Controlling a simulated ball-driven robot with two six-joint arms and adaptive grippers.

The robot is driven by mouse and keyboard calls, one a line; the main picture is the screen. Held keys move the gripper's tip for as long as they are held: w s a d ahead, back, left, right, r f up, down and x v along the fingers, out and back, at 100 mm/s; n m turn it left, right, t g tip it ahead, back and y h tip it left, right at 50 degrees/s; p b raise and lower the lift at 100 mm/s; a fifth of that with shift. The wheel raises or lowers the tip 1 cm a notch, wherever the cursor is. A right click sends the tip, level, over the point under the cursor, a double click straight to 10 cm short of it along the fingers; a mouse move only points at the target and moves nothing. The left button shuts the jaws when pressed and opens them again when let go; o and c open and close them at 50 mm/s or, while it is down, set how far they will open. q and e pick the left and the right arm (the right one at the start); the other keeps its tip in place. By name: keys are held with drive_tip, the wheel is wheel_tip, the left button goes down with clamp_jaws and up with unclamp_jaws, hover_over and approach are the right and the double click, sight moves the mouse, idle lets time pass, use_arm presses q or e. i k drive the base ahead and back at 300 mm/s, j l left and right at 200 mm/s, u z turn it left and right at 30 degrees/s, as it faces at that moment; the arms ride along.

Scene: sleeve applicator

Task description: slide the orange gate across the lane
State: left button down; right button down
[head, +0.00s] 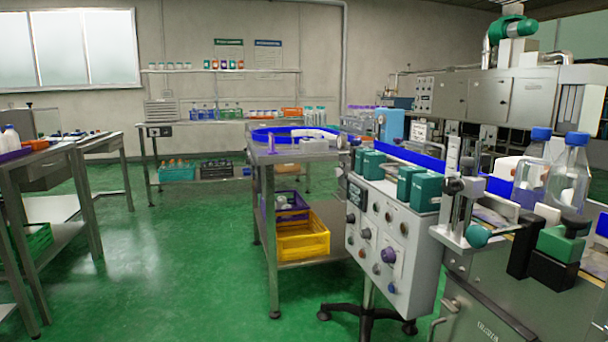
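I cannot make out an orange gate in the head view. A lane with blue side rails (412,154) runs along the machine on the right, behind the green boxes and toward the bottles. A round blue-rimmed table (291,134) stands at the lane's left end. Parts of the lane are hidden behind the machine's posts and the bottles. Neither of my grippers shows in this view.
A grey control box (385,250) on a wheeled stand is in front of the lane. A trolley carries a yellow crate (302,240). Clear bottles with blue caps (567,180) stand at right. The green floor (180,275) at centre left is free.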

sight(364, 138)
drive_tip(key=i+j+z, duration=0.1)
drive_tip(key=i+z, duration=0.2)
drive_tip(key=i, duration=0.15)
drive_tip(key=i+j+z, duration=0.25)
drive_tip(key=i, duration=0.2)
drive_tip(key=z, duration=0.45)
drive_tip(key=i+j+z, duration=0.1)
drive_tip(key=z, duration=0.3)
drive_tip(key=j+z, duration=0.2)
drive_tip(key=z, duration=0.25)
drive_tip(key=i, duration=0.05)
